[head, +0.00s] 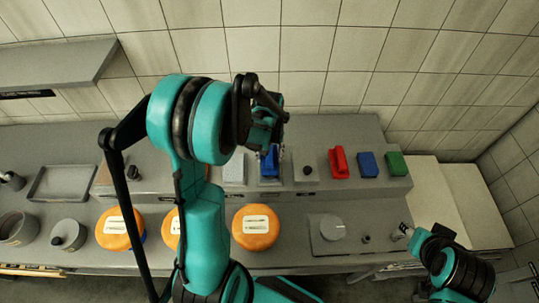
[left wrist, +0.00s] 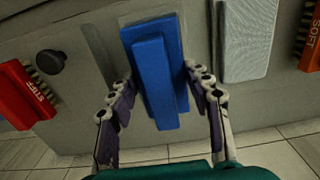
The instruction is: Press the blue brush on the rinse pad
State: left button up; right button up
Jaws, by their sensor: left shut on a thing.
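The blue brush (head: 270,161) is at the raised back ledge, below my left gripper (head: 268,141). In the left wrist view the blue brush (left wrist: 155,70) lies between the two fingers of my left gripper (left wrist: 160,98), which is shut on it. A darker grey patch shows around the brush's edge; whether the brush touches the ledge is not clear. A pale textured pad (left wrist: 248,40) lies beside it, also in the head view (head: 234,170). No label tells which is the rinse pad. My right gripper (head: 404,231) is at the lower right, too small to read.

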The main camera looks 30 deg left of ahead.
pick_arm(q)
jog(key=shift+f+b, duration=0.5)
dwell(0.4)
dwell(1.4)
jog(key=shift+r+p, duration=2.2)
jog(key=shift+r, duration=1.3)
